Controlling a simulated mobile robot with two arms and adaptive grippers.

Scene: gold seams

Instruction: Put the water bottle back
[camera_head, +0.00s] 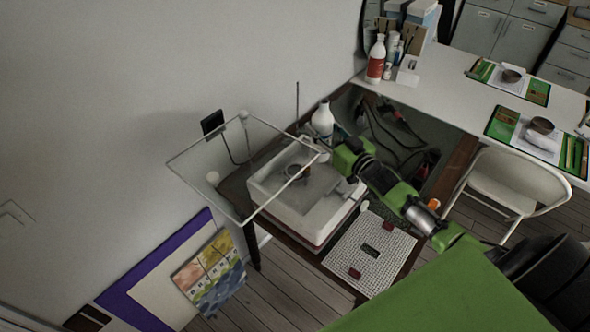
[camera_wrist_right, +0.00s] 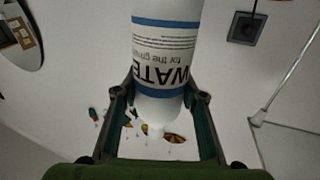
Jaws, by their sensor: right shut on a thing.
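The water bottle (camera_wrist_right: 166,45) is white with blue bands and the word WATER. It fills the top middle of the right wrist view, between the two fingers of my right gripper (camera_wrist_right: 163,98), which is shut on it. In the head view the white bottle (camera_head: 323,120) is at the back edge of the sink table, at the tip of my right gripper (camera_head: 338,148). The fingers' contact and the bottle's base are hidden there, so I cannot tell whether it touches the table. My left gripper is not in view.
A white basin (camera_head: 262,190) with a small bowl in it stands on the dark table, under a clear panel frame (camera_head: 190,152). A white grid mat (camera_head: 345,262) lies in front. A long white desk (camera_head: 440,92) with a red-labelled bottle (camera_head: 376,62) is at right, a folding chair (camera_head: 515,180) beside it.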

